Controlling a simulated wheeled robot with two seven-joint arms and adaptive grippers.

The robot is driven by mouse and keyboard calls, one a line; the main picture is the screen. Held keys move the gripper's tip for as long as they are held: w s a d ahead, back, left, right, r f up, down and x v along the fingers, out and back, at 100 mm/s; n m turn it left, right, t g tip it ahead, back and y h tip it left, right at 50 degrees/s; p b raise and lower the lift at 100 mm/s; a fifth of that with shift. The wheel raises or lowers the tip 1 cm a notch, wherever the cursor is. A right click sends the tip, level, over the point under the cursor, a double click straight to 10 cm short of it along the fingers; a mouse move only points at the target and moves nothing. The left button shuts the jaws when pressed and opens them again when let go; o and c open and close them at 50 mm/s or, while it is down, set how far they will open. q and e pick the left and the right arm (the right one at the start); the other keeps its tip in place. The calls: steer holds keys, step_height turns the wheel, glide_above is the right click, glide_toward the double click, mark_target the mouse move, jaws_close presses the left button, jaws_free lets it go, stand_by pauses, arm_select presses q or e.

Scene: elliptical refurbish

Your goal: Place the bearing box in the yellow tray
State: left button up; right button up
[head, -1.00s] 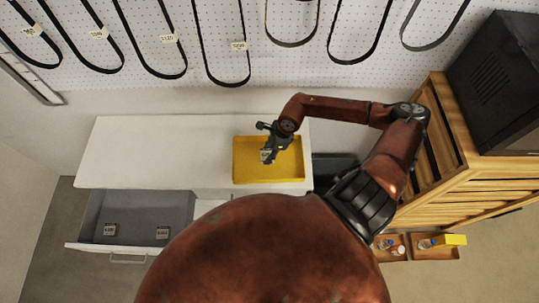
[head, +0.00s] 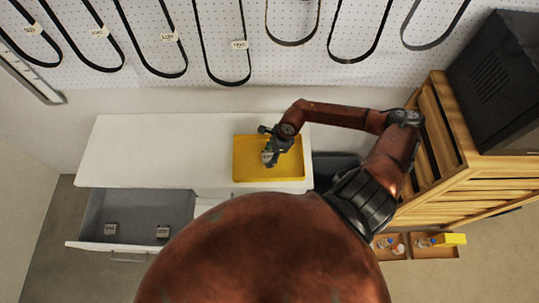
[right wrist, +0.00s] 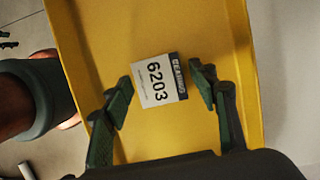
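The bearing box (right wrist: 160,82) is small, with a white face reading 6203 and a dark band. In the right wrist view it appears to lie on the floor of the yellow tray (right wrist: 225,20), between my right fingertips. My right gripper (right wrist: 162,78) looks open, with narrow gaps beside the box. In the head view the gripper (head: 270,155) is low over the left-middle of the tray (head: 290,175), with the box (head: 267,157) at its fingertips. My left gripper is not in view.
The tray sits on the right end of a white cabinet top (head: 150,150). An open grey drawer (head: 137,215) below holds two similar boxes (head: 110,229). A slatted wooden crate (head: 440,130) stands at right. Belts hang on the pegboard (head: 290,65) behind.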

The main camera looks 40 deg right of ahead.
steer(key=shift+o, duration=0.2)
steer(key=shift+r, duration=0.15)
steer(key=v, duration=1.2)
steer(key=shift+b, duration=0.4)
